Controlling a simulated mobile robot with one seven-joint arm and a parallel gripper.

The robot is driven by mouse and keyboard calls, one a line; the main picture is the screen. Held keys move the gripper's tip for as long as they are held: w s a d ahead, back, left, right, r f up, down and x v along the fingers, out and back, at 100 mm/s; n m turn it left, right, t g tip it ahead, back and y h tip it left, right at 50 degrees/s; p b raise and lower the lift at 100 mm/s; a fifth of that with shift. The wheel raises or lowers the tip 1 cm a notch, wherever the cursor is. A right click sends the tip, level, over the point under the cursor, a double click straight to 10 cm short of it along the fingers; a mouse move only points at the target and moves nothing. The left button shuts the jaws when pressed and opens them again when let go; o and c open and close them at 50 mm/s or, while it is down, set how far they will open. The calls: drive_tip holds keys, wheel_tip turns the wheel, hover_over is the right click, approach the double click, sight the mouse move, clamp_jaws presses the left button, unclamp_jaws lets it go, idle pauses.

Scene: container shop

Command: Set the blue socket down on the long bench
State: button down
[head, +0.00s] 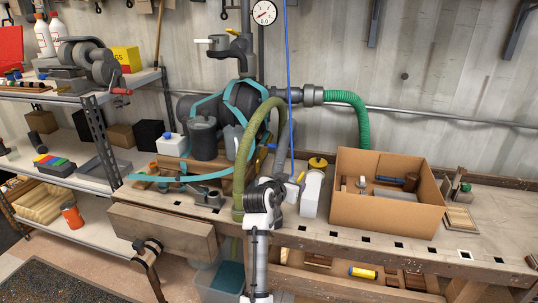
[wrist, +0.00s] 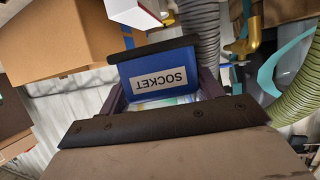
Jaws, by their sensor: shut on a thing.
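The blue socket (wrist: 165,76) shows in the wrist view as a blue block with a white label reading SOCKET, upside down in the picture. My gripper (wrist: 160,68) is shut on it, with a dark finger on either side. In the head view my arm rises in front of the long bench (head: 385,247), between the green hose and the cardboard box. The gripper and the socket are not clearly made out there. The gap between the socket and the bench top cannot be told.
A cardboard box (head: 385,215) with loose parts stands on the bench to the right. A white container (head: 312,195) stands close to its left. An olive-green hose (head: 243,165) hangs left of my arm, beside a dark machine. A strip of bench front is bare below the box.

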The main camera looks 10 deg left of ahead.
drive_tip(key=shift+h, duration=0.3)
drive_tip(key=s+d+f, duration=0.2)
drive_tip(key=d+f, duration=0.1)
drive_tip(key=f, duration=0.2)
drive_tip(key=s+d+f+b, duration=0.1)
drive_tip(key=s+d+f, duration=0.1)
drive_tip(key=d+f, duration=0.2)
drive_tip(key=s+d+f, duration=0.2)
drive_tip(key=d+f, duration=0.1)
drive_tip(key=f, duration=0.3)
drive_tip(key=shift+s+d+f, duration=0.1)
drive_tip(key=shift+s+d, duration=0.1)
drive_tip(key=shift+d, duration=0.1)
drive_tip(key=s+d+f+b, duration=0.4)
drive_tip(key=s+d+f, duration=0.3)
drive_tip(key=s+f, duration=0.3)
drive_tip(key=shift+s+d+f+m, duration=0.3)
drive_tip(key=shift+d+f+m, duration=0.1)
drive_tip(key=shift+f, duration=1.05)
